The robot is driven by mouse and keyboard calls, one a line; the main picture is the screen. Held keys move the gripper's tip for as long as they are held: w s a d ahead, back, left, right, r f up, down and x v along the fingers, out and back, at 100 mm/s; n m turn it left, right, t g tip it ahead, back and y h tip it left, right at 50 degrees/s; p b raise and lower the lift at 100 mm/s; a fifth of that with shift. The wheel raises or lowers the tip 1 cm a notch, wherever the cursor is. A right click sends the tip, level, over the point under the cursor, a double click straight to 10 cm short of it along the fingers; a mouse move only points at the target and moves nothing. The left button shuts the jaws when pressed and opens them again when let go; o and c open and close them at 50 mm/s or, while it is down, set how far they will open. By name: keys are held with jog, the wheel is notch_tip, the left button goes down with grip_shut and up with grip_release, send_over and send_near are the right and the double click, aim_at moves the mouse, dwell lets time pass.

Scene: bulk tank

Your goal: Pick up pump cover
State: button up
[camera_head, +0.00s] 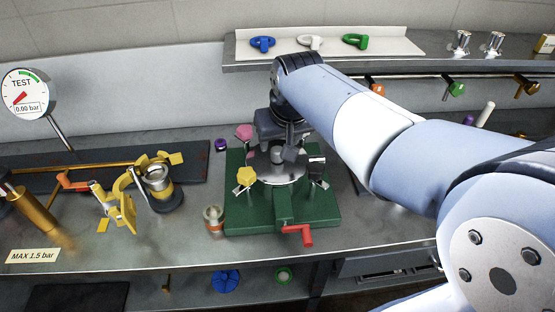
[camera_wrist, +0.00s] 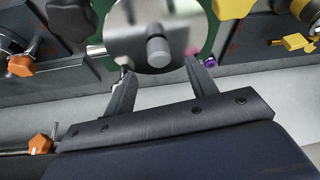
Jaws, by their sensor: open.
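The pump cover is a shiny round metal disc (camera_head: 290,175) with a grey knob in its middle, lying on a green pump base (camera_head: 240,213). In the wrist view the disc (camera_wrist: 128,38) fills the top centre, with its knob (camera_wrist: 158,51) facing the camera. My gripper (camera_head: 279,142) is above the cover, pointing down. In the wrist view its two fingers (camera_wrist: 158,72) are apart and empty, with the tips over the disc's lower edge, to either side of the knob. I cannot tell whether they touch the cover.
A pink knob (camera_head: 244,132), a yellow knob (camera_head: 246,175) and a black knob (camera_head: 317,166) stand around the cover. A red handle (camera_head: 298,234) sticks out in front. A small metal cup (camera_head: 213,218) stands left of the base. Yellow fittings (camera_head: 120,205) lie further left.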

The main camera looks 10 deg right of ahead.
aim_at(277, 149)
jog(key=x, duration=0.5)
jog(key=shift+f, duration=0.2)
jog(key=shift+r, duration=0.1)
grip_shut()
dwell(0.3)
